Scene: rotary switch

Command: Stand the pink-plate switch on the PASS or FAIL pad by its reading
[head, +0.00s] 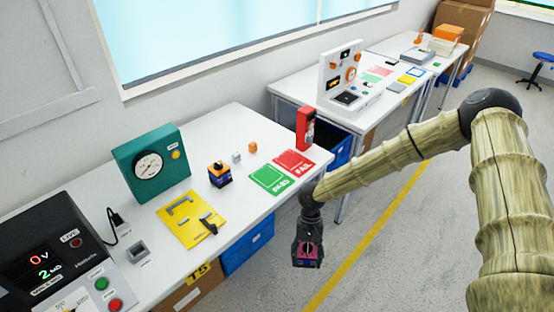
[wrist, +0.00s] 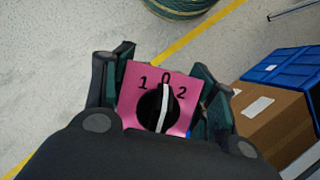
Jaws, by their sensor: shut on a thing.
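My gripper (head: 307,252) is shut on the pink-plate switch (head: 307,255) and holds it in the air off the table's front edge. In the wrist view the pink plate (wrist: 130,85) sits between the two fingers, with a black knob and the marks 1, 0 and 2. The knob's white line points up near the 0. The green PASS pad (head: 268,179) and the red FAIL pad (head: 294,163) lie side by side on the table, both bare. The meter on the left reads 0 V on top, with a green 2 line below.
A yellow plate with grey brackets (head: 190,222), a dark switch with an orange top (head: 220,175), small grey and orange cubes and a teal gauge box (head: 152,163) stand on the table. A red device (head: 304,128) stands behind the pads. Bins are below.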

